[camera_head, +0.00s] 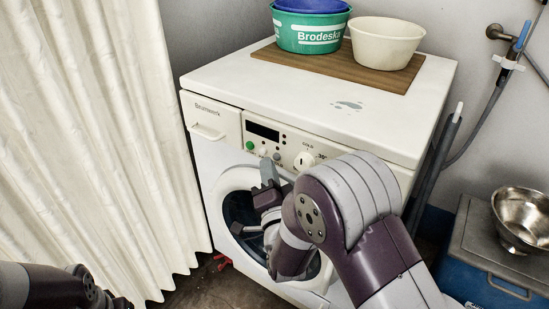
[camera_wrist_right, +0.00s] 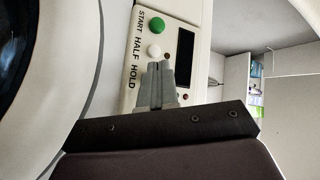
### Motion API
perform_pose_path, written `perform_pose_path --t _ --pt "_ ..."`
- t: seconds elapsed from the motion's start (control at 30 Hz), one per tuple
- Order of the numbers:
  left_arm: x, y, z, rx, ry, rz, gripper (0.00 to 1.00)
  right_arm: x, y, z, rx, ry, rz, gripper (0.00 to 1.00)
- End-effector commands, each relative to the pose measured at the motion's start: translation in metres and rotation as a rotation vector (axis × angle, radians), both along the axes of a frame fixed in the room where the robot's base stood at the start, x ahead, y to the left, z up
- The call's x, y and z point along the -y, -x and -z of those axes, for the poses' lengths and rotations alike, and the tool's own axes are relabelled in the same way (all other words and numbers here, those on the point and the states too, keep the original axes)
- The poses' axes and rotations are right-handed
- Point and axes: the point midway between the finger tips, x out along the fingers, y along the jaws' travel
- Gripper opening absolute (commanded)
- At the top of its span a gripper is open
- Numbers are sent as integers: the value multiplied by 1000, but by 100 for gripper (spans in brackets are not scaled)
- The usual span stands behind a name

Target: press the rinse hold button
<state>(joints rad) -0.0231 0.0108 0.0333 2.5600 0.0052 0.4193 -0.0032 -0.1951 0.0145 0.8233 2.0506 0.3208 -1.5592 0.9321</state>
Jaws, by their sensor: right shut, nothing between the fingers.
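The washing machine's control panel (camera_head: 285,140) carries a green button (camera_head: 249,145), a pale button (camera_head: 262,151) and a greyish button (camera_head: 276,156) in a row. In the right wrist view, the labels read START, HALF and HOLD; START is beside the green button (camera_wrist_right: 157,26) and HALF beside the white one (camera_wrist_right: 154,52). The spot beside HOLD is covered by my fingers. My right gripper (camera_head: 268,168) is shut and empty, its tips (camera_wrist_right: 158,66) in front of the panel just below the row. I cannot tell whether they touch it. My left gripper's fingers are out of view.
The machine's round door (camera_head: 232,180) is below the panel, behind my right arm. A dial (camera_head: 303,161) is right of the buttons. A green tub (camera_head: 309,37) and cream bowl (camera_head: 386,45) stand on a board on top. A curtain (camera_head: 95,130) hangs left; a blue box (camera_head: 490,285) stands right.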

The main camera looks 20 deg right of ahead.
Motion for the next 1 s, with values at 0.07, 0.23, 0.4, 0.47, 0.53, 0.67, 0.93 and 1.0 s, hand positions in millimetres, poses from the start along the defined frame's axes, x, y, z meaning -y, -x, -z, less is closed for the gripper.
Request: perform_pose_path --t 0.07,0.23,0.4,0.47,0.53,0.67,0.93,1.0 --pt "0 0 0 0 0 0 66 0 0 0 0 0 0 0" --pt "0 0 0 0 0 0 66 0 0 0 0 0 0 0" --pt "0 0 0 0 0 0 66 0 0 0 0 0 0 0" --pt "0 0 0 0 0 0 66 0 0 0 0 0 0 0" --pt "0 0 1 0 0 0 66 2 -1 0 1 0 1 0" --pt "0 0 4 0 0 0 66 6 -4 1 1 0 2 0" --pt "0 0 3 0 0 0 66 7 -6 0 0 0 0 0" --pt "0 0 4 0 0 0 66 7 -6 0 0 0 0 0"
